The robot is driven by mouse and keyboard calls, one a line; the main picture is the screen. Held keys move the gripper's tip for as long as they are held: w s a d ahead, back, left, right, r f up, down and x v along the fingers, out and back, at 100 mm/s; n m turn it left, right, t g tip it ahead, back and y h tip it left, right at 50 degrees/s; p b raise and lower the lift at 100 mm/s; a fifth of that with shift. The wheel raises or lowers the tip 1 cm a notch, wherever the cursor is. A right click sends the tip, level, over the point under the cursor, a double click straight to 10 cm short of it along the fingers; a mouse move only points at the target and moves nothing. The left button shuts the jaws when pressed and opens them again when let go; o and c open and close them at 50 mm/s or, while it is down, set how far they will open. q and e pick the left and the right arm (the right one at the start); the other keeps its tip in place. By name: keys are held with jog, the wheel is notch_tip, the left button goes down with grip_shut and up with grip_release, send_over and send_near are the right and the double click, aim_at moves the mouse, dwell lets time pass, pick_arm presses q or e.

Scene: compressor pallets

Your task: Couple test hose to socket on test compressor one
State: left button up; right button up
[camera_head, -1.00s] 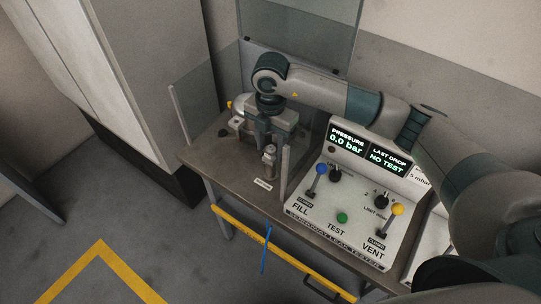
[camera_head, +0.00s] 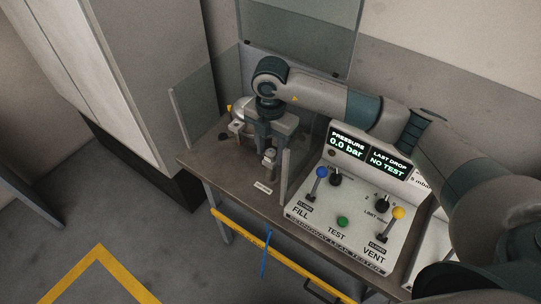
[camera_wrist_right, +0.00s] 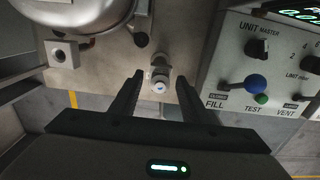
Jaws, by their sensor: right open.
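My right gripper (camera_head: 268,143) points down over the bench, and it shows in the wrist view (camera_wrist_right: 159,84) with its fingers apart. A metal cylindrical fitting (camera_wrist_right: 160,78), which looks like the test hose end, stands upright between the fingertips with a gap on each side. It also shows in the head view (camera_head: 270,160), just below the gripper. My left gripper is not in view.
The leak tester panel (camera_head: 342,204) with knobs and levers stands close to the right. Clear guard panels (camera_head: 196,106) border the bench (camera_head: 220,167). A blue strip (camera_head: 265,255) hangs at the yellow front rail.

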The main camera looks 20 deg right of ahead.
aim_at(271, 150)
dwell(0.6)
grip_shut()
jog(key=shift+r, duration=0.15)
jog(key=shift+r+p, duration=1.65)
jog(key=shift+r, duration=1.15)
jog(key=shift+r, duration=0.1)
